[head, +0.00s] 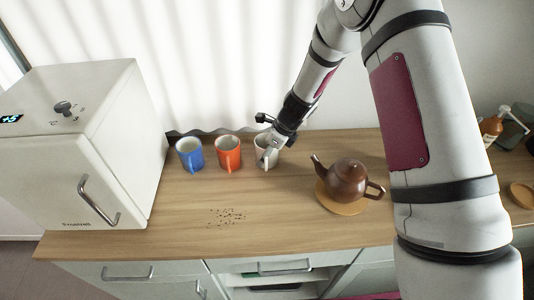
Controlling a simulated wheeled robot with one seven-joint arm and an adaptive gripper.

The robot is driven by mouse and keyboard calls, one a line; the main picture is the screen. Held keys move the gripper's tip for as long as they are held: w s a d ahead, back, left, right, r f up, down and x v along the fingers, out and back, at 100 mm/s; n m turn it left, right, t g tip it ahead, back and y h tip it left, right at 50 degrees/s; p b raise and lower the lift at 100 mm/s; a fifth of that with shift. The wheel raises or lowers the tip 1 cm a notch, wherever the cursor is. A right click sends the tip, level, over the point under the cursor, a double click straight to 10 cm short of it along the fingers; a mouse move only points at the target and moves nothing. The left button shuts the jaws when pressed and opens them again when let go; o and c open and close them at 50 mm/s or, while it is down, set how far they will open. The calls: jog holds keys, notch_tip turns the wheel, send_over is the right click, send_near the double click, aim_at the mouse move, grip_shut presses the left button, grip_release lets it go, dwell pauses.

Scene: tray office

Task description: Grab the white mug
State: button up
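The white mug (262,158) stands upright on the wooden counter, at the right end of a row of three mugs. My gripper (269,139) is at this mug, reaching down from the upper right over its rim. The gripper covers much of the mug's upper right side. The fingertips are small and partly hidden, so I cannot tell whether they are open or shut, or whether they touch the mug.
An orange mug (228,153) and a blue mug (190,155) stand left of the white mug. A brown teapot (347,180) sits on a round wooden board (337,206) to the right. Dark crumbs (227,216) lie in front.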

jog(key=c, duration=1.1)
